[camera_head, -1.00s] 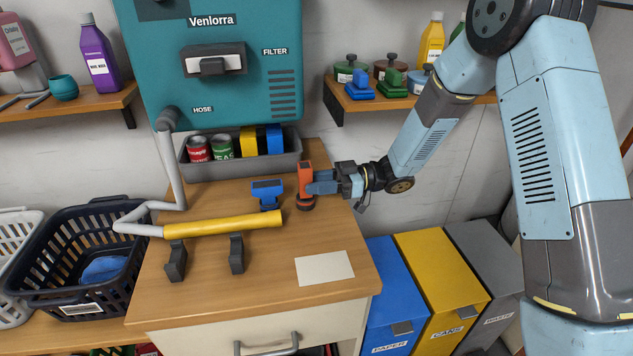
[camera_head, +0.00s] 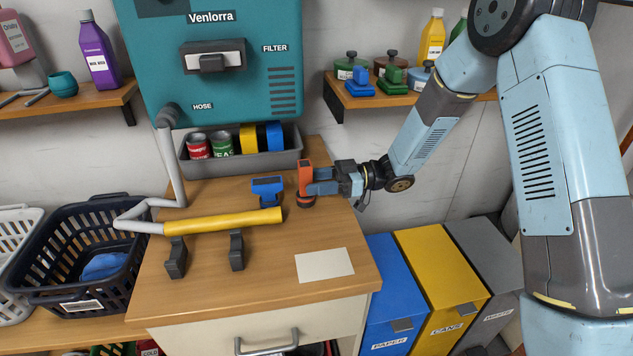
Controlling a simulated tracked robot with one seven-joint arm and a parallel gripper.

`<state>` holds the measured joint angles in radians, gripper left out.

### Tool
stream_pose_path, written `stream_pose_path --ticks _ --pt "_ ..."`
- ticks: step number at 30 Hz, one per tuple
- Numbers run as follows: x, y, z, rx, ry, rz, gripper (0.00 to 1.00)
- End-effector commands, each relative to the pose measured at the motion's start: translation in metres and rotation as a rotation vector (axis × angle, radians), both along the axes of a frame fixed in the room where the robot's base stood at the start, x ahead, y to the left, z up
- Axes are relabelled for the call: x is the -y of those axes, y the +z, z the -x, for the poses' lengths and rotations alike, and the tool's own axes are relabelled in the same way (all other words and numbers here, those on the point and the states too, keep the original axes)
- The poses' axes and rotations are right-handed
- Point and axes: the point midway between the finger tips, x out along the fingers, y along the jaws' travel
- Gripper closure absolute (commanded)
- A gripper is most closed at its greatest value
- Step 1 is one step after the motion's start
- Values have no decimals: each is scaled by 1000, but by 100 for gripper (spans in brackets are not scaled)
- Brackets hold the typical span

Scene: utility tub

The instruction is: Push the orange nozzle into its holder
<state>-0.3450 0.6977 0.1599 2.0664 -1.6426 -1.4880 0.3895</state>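The orange nozzle (camera_head: 305,177) stands upright on the wooden worktop, its lower end at a dark round base (camera_head: 305,200) that looks like its holder. I cannot tell how deep it sits there. My gripper (camera_head: 314,188) reaches in from the right, level with the nozzle, with its blue fingers at the nozzle's side. The nozzle hides part of the fingers, so I cannot tell whether they are closed on it or only touch it.
A blue tool head (camera_head: 267,191) stands just left of the nozzle. A yellow hose handle (camera_head: 222,221) rests on dark brackets (camera_head: 237,250). A grey bin (camera_head: 240,161) with cans stands behind. The worktop's front right holds a flat white sheet (camera_head: 324,264).

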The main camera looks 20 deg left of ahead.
Motion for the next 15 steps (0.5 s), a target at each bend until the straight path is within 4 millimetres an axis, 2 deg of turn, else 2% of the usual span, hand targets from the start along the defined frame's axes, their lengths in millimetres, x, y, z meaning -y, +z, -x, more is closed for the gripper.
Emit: stream_pose_path --ticks 1,5,15 --pt "0 0 0 0 0 0 47" --pt "0 0 0 1 0 0 36" --pt "5 0 -3 1 -1 0 36"
